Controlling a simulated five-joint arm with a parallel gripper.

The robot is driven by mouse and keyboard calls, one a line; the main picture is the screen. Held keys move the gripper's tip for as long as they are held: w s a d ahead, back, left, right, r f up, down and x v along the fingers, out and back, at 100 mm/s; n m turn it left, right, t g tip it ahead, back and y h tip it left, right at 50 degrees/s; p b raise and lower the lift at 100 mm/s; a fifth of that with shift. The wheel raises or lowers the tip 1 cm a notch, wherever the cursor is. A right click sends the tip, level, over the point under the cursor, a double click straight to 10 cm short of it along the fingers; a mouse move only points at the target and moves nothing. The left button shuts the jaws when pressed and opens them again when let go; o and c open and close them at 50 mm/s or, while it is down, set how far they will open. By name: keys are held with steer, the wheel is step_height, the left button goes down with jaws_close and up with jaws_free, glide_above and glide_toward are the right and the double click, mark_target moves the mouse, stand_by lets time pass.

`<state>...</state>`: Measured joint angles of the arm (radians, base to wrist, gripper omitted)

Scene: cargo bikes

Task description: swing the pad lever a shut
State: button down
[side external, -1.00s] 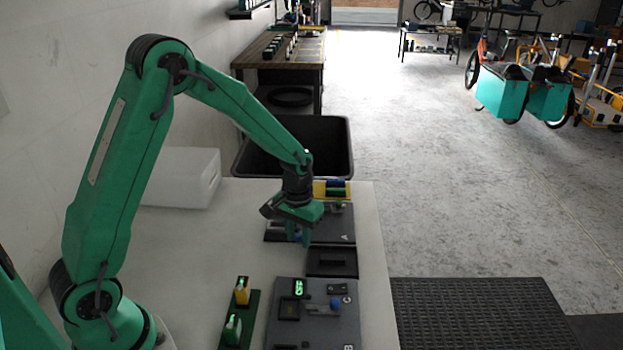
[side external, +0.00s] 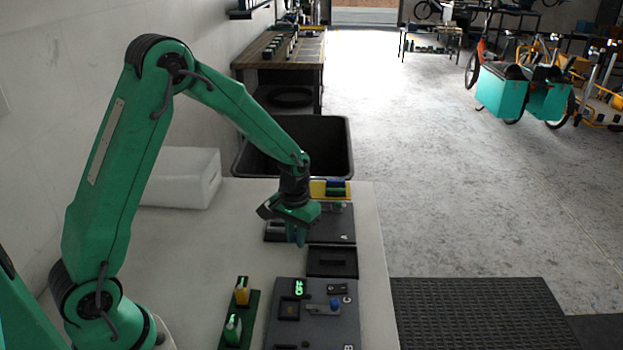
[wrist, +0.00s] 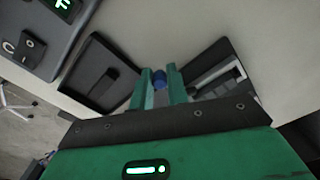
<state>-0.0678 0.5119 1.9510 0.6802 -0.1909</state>
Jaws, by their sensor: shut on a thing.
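Pad A (side external: 343,226) is a dark grey box marked A at the far end of the white table, partly hidden behind my gripper. My gripper (side external: 297,238) points down at its near left side. In the wrist view my gripper (wrist: 160,90) has its two green fingers closed around a blue knob (wrist: 159,78), which looks like the end of pad A's lever. Part of a dark unit with a slot (wrist: 212,72) shows right of the fingers.
A shallow black tray (side external: 332,273) lies just in front of pad A. Pad B (side external: 285,338), with a green display and its own blue-knobbed lever (side external: 335,304), is nearer. A green rack (side external: 237,332) stands left of it. A black bin (side external: 340,148) is behind the table.

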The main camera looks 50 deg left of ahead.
mark_target(285, 238)
steer(key=shift+s+a, duration=0.15)
steer(key=shift+a, duration=0.3)
steer(key=shift+s+a, duration=0.15)
steer(key=shift+a, duration=0.55)
stand_by(0.4)
steer(key=c, duration=2.2)
jaws_free()
steer(key=shift+a, duration=0.55)
steer(key=c, duration=2.2)
jaws_free()
steer(key=shift+a, duration=0.15)
steer(key=c, duration=2.1)
jaws_free()
steer(key=shift+w+a, duration=0.45)
steer(key=shift+a, duration=0.05)
steer(key=shift+c, duration=0.2)
